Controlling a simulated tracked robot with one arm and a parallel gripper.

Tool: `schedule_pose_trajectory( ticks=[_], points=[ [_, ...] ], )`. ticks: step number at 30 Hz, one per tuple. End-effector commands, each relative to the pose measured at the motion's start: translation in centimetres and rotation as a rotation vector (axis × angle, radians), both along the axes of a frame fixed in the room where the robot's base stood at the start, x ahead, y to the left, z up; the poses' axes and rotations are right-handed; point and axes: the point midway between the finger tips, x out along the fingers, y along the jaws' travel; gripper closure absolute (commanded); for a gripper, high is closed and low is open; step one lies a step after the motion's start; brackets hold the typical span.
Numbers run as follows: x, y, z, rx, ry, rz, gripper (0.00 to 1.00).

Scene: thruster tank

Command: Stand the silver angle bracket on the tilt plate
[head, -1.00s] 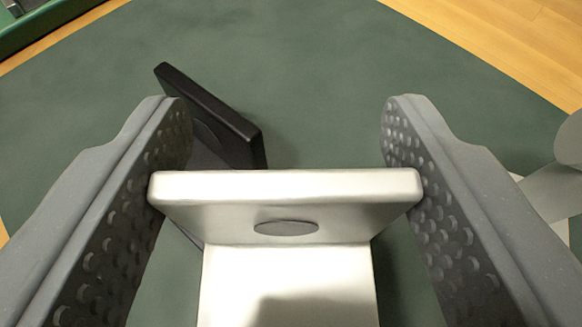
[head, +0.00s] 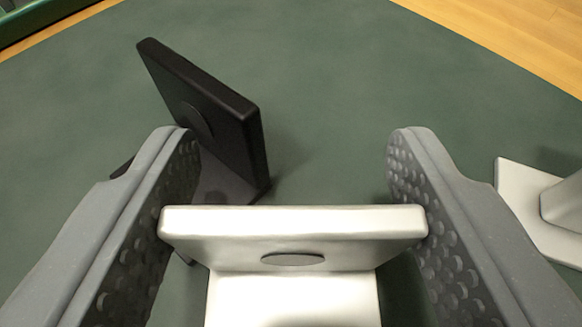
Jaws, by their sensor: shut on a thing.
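The silver angle bracket (head: 292,224) is at the bottom middle of the head view. It has an upright flange with a dark oval spot and a flat leg (head: 292,299) running toward the camera, cut off by the frame. My gripper (head: 292,140) has one finger at each side of the bracket and is shut on it, gripping the flange's two ends. I cannot tell whether the bracket touches the floor beneath. I cannot clearly make out the tilt plate.
A black angle bracket (head: 215,110) stands beyond my left finger, partly hidden by it. A white plate bearing a rounded grey-white part (head: 530,205) is at the right edge. A green-edged thing (head: 40,18) is at the upper left. The green floor beyond is clear.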

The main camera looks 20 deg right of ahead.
Motion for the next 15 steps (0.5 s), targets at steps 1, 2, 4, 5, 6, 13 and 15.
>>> schedule_pose_trajectory(
  ticks=[1, 2, 4, 5, 6, 13, 15],
  points=[
    [-0.39, 0.31, -1.89, 0.016, 0.028, 0.005, 0.41],
    [-0.40, 0.33, -1.96, 0.017, 0.028, 0.005, 0.32],
    [-0.44, 0.36, -2.16, 0.019, 0.032, 0.005, 0.24],
    [-0.47, 0.39, -2.24, 0.020, 0.033, 0.006, 0.24],
    [-0.49, 0.40, -2.33, 0.020, 0.035, 0.006, 0.24],
    [-0.62, 0.54, -2.71, 0.026, 0.043, 0.007, 0.24],
    [-0.65, 0.57, -2.49, 0.028, 0.045, 0.008, 0.24]
  ],
)
